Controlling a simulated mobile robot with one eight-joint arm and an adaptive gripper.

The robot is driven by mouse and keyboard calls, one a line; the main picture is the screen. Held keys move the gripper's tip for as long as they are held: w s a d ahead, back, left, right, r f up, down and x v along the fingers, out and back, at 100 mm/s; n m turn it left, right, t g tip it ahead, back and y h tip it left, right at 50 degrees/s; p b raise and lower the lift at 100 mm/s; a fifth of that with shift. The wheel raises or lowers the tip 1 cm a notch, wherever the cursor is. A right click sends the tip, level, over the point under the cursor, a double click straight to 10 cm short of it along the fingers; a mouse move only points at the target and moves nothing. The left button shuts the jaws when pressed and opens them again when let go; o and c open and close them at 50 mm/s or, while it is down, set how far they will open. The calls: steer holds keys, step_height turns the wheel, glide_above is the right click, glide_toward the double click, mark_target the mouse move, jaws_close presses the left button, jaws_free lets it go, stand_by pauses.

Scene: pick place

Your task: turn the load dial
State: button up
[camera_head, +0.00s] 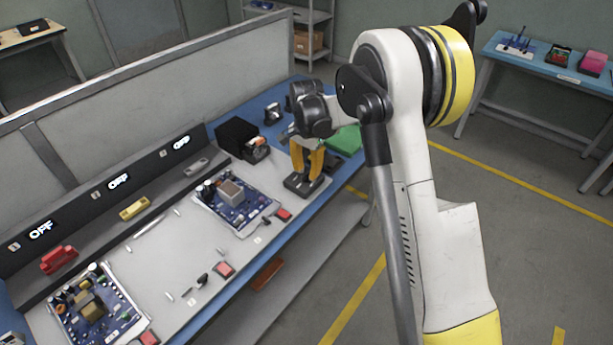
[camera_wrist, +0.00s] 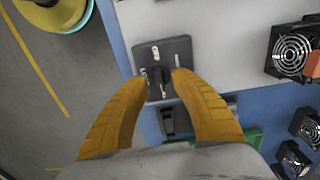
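The load dial (camera_wrist: 163,52) is a dark square box with a dark knob and white marks on its face. In the head view the dial (camera_head: 304,187) sits at the right end of the bench, beneath my fingers. My gripper (camera_head: 308,174) points down at it with two yellow-orange fingers. In the wrist view my gripper (camera_wrist: 160,77) has its fingertips apart, one on each side of the knob. A gap seems to show between the knob and the fingertips; contact is hard to tell. The knob's exact setting is unclear.
A circuit board (camera_head: 237,200) lies left of the dial, with a red button (camera_head: 283,214) beside it. A black box (camera_head: 237,137) and a green block (camera_head: 346,140) stand near my gripper. Displays reading OFF (camera_head: 119,180) line the back panel. Fans (camera_wrist: 291,55) show in the wrist view.

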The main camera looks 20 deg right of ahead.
steer(key=shift+f, duration=0.5)
steer(key=shift+c, duration=0.4)
jaws_close()
